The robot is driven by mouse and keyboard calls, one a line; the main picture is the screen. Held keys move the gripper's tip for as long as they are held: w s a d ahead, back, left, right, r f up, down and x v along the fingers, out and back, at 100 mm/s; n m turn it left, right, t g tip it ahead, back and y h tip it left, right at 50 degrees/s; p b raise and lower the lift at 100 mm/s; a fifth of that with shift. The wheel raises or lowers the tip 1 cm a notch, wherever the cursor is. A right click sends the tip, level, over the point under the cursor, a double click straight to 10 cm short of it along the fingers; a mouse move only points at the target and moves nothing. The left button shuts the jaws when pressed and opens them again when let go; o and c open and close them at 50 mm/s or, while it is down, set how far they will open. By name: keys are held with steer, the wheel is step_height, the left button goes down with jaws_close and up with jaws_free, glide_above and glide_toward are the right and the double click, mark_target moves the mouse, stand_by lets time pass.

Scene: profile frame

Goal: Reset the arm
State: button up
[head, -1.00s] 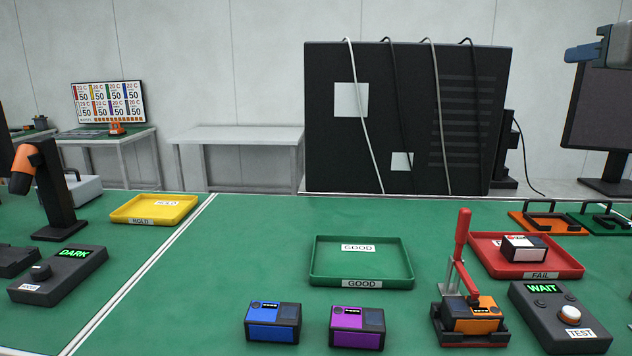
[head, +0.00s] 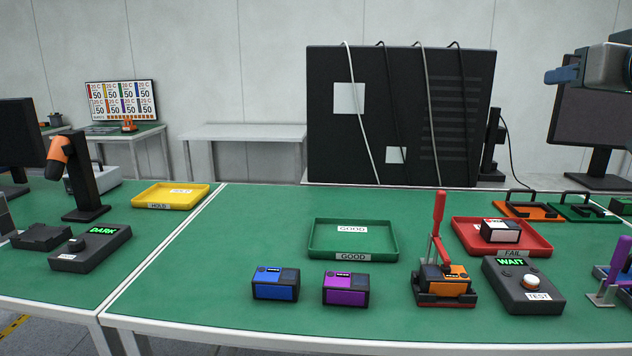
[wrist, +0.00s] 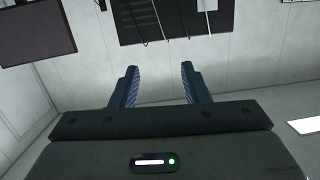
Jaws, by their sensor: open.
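My gripper (wrist: 158,88) shows in the wrist view with its two blue fingers apart and nothing between them. It faces the pale wall and the upside-down-looking black panel (wrist: 185,18). In the head view only part of my gripper (head: 566,75) shows at the upper right edge, raised well above the table and in front of a dark monitor. It touches nothing that I can see.
The green table holds a blue box (head: 275,284), a purple box (head: 346,290), an orange box (head: 445,280) in a red-handled fixture, a green GOOD tray (head: 353,256), a red FAIL tray (head: 535,246) with a box, and a WAIT tester (head: 522,287). A yellow tray (head: 170,206) stands left.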

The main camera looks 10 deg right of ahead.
steer(key=w+a+f+g+y+p, duration=0.2)
steer(key=w+a+f+g+p, duration=0.1)
steer(key=a+f, duration=0.5)
steer(key=w+a+f+g+y+p, duration=0.2)
steer(key=a+f+g+y+p, duration=0.1)
steer(key=a+f, duration=0.5)
steer(key=s+a+f+n+g+p, duration=0.1)
steer(key=s+a+f+g+p, duration=0.1)
steer(key=s+a+f, duration=0.4)
steer(key=s+a+f+n+g+h+p, duration=0.1)
steer(key=s+a+f+g+p, duration=0.2)
steer(key=f, duration=0.9)
steer(key=s+a+g, duration=0.2)
steer(key=s+a, duration=0.1)
steer(key=a, duration=0.1)
steer(key=shift+s+a+n+h+p, duration=0.2)
steer(key=shift+s+n+h+p, duration=0.05)
steer(key=shift+n+h+p, duration=0.05)
